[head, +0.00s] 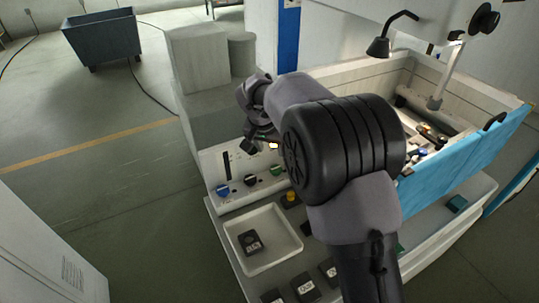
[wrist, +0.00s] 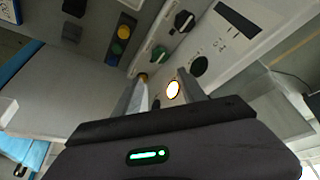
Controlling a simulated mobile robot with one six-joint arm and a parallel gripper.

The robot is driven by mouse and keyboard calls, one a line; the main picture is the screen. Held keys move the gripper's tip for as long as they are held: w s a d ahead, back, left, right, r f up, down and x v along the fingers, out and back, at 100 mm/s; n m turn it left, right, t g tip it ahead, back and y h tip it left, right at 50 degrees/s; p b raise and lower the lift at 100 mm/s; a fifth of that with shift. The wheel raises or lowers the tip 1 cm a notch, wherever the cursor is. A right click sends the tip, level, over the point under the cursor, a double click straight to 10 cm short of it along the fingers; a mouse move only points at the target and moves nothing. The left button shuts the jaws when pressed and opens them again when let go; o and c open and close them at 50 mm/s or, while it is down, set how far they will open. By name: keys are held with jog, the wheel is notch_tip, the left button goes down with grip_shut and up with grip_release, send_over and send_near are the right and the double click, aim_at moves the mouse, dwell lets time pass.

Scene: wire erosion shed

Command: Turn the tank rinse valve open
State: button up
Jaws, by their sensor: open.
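A pale control panel (head: 236,172) stands left of my arm in the head view. It carries a blue knob (head: 223,191), a black knob with a white mark (head: 250,180) and a green knob (head: 277,168). In the wrist view the black knob (wrist: 184,21) and green knob (wrist: 158,54) show beyond my fingers. The labels are too small to read, so I cannot tell which knob is the tank rinse valve. My gripper (wrist: 165,92) is open, with a lit white round lamp (wrist: 173,90) seen between its fingers. No knob is held.
A shallow white tray (head: 232,250) holding a dark labelled block (head: 250,242) lies in front of the panel. More dark blocks (head: 305,285) lie near it. A blue-sided open tank (head: 470,150) stands at right. Open floor (head: 110,170) lies at left.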

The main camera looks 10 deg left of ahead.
aim_at(276, 169)
jog(key=b+x, duration=0.1)
jog(key=x, duration=1.4)
jog(key=shift+s+b, duration=0.15)
jog(key=shift+b, duration=0.15)
jog(key=shift+d, duration=0.1)
grip_shut()
